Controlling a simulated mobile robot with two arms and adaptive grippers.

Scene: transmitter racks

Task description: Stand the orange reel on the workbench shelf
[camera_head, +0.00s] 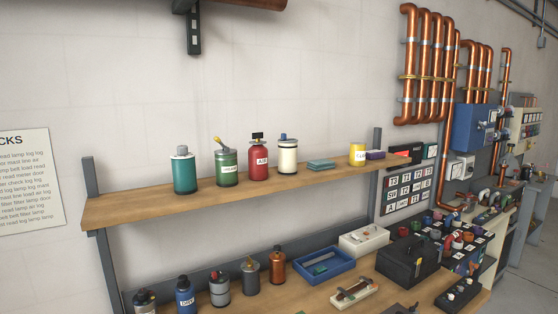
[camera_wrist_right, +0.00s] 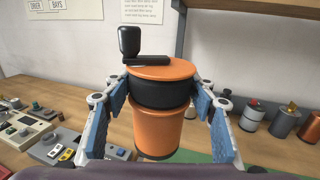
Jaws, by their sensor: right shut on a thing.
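The orange reel (camera_wrist_right: 157,128) is an orange drum with a black middle band and a black crank handle (camera_wrist_right: 130,45) on top. My right gripper (camera_wrist_right: 161,105) is shut on it, with a blue-padded finger on each side, and it looks upright. Its lower end is partly hidden, so I cannot tell whether it touches anything. The wooden workbench shelf (camera_head: 129,207) runs above the bench in the head view. Neither the reel nor either gripper shows in the head view.
On the shelf stand a teal bottle (camera_head: 184,172), green can (camera_head: 227,168), red can (camera_head: 259,160), cream bottle (camera_head: 288,156), teal box (camera_head: 321,164) and yellow can (camera_head: 357,154). Room is free at its left end and between box and yellow can. A blue tray (camera_head: 301,274) lies below.

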